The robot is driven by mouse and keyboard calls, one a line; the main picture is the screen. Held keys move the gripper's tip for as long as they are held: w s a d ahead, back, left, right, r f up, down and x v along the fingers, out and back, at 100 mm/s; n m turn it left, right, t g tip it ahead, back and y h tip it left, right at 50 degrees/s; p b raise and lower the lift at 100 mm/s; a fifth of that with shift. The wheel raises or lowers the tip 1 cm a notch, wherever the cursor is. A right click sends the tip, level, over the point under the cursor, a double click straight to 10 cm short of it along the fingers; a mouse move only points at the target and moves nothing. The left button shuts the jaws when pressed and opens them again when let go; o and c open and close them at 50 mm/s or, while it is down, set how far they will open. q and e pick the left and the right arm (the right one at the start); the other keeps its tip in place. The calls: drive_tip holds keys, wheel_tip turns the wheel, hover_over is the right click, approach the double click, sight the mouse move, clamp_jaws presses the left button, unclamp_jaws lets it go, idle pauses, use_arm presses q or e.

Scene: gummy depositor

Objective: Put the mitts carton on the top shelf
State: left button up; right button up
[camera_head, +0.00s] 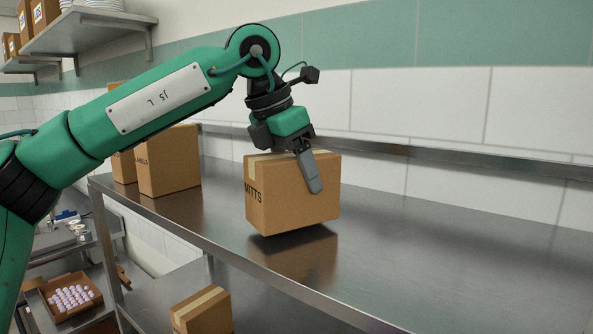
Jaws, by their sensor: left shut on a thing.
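The mitts carton (276,205) is a brown cardboard box with a paler tape strip and the word "MITTS" on its left face. It is at the middle of the view, slightly tilted, just over the steel shelf (390,265). I cannot tell for sure whether its lower edge touches the shelf. My left gripper (306,172) comes down on the carton from above and is shut on it. One finger shows against the front face; the other is hidden behind the carton. My right gripper is not in view.
A labels carton (168,162) stands further left on the same shelf, with another carton (124,166) beside it. A wall shelf (90,34) is at upper left. The shelf's right side is clear.

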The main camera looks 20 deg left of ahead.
use_arm(q)
drive_tip(key=shift+a+f, duration=0.1)
drive_tip(key=shift+f, duration=0.6)
drive_tip(key=o, duration=1.4)
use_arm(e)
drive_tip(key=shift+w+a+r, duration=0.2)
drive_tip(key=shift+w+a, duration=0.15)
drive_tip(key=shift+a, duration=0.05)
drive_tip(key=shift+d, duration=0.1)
use_arm(q)
drive_tip(key=shift+s+r, duration=0.1)
drive_tip(key=shift+r, duration=0.1)
drive_tip(key=b+v, duration=0.3)
drive_tip(key=v, duration=0.7)
drive_tip(key=shift+s+r, duration=0.2)
drive_tip(key=shift+r, duration=0.1)
drive_tip(key=shift+s+a+r+b, duration=0.1)
drive_tip(key=shift+a+r+b, duration=0.1)
drive_tip(key=shift+r+b, duration=0.15)
drive_tip(key=shift+r, duration=0.1)
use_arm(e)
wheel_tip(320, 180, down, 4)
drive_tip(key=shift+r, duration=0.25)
